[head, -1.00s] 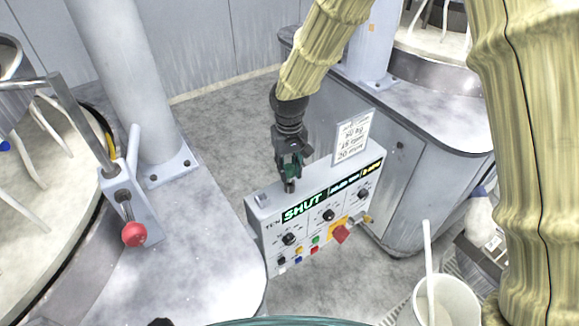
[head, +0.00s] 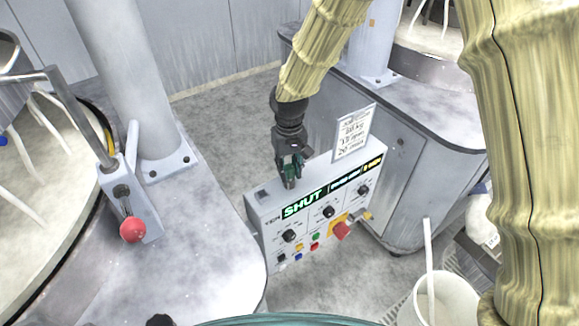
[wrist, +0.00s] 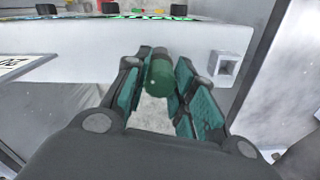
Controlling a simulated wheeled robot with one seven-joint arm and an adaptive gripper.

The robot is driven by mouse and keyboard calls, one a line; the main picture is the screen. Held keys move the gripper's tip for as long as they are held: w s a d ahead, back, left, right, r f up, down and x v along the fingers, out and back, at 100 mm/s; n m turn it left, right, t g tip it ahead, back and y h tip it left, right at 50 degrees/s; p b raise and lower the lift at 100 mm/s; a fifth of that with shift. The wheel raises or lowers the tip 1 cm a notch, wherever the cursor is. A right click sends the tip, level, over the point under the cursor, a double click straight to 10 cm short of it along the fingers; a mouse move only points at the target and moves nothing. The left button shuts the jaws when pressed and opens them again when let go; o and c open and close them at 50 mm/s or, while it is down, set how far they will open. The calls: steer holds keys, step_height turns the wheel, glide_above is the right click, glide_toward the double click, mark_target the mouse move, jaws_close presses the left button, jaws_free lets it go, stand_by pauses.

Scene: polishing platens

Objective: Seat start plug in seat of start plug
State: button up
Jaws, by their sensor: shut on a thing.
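My gripper (head: 290,180) is above the top of the white control box. In the wrist view my gripper (wrist: 171,92) is shut on a green cylinder, the start plug (wrist: 160,74), held between its teal finger pads. The seat of start plug (wrist: 223,68) looks like a small square, grey-rimmed socket on the box's top, to the right of the plug and apart from it. In the head view the seat (head: 262,194) is near the box's left end, left of my gripper. The plug's far end is hidden in both views.
The control box (head: 258,224) carries knobs, buttons, a red switch and a lit panel reading SHUT. A placard (head: 354,133) stands at its back right. A red-knobbed lever (head: 133,229) is at left on a grey bench. A white cup (head: 447,300) is at lower right.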

mark_target(289, 166)
steer(key=shift+f, duration=0.7)
steer(key=o, duration=1.1)
step_height(289, 166, up, 12)
stand_by(0.3)
